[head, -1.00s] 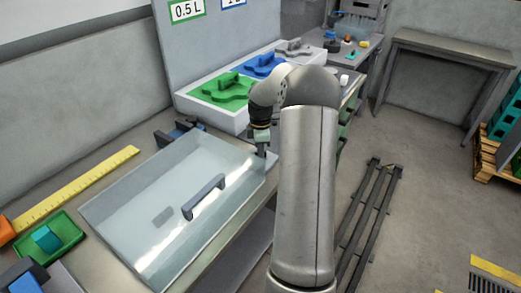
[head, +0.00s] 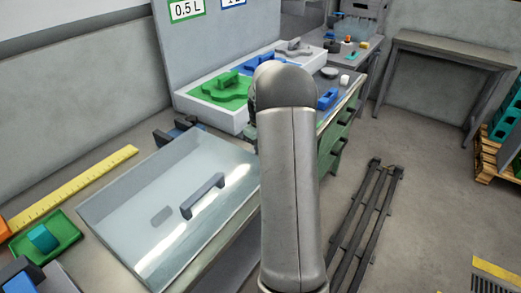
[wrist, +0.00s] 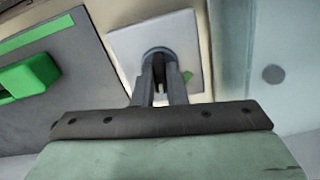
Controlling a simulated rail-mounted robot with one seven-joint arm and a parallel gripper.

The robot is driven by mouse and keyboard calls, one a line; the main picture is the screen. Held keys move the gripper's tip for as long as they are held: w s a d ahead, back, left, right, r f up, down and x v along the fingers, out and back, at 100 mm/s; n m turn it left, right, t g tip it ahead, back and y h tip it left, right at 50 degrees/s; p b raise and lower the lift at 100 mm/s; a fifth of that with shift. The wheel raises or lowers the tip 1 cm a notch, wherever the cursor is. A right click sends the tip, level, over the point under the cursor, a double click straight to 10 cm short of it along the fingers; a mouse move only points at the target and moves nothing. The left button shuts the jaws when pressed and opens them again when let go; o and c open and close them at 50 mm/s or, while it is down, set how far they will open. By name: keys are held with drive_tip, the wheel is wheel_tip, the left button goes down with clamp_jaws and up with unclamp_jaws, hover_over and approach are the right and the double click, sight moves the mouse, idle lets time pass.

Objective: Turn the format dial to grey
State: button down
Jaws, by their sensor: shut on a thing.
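The format dial (wrist: 158,50) is a dark grey round knob on a pale square plate (wrist: 126,45) in the wrist view. My gripper (wrist: 160,72) is shut on the dial's grip, one finger on each side. The fingers hide part of the dial. A small green mark (wrist: 187,76) shows on the plate just right of the fingers. Other colour marks, including any grey one, are not visible. In the head view my arm hides the gripper and the dial.
A clear cover (head: 150,215) with a grey handle (head: 202,195) lies left of my arm. Behind it, green (head: 222,92) and blue (head: 250,68) format parts sit on a white base. In the wrist view, a green handle (wrist: 28,78) is on a dark panel at left.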

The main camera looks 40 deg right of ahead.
drive_tip(key=m, duration=0.7)
drive_tip(key=shift+r, duration=0.1)
idle(0.5)
drive_tip(key=c, duration=1.5)
unclamp_jaws()
drive_tip(key=shift+b, duration=0.3)
drive_tip(key=shift+o, duration=0.2)
wheel_tip(320, 180, up, 17)
drive_tip(key=shift+r, duration=0.2)
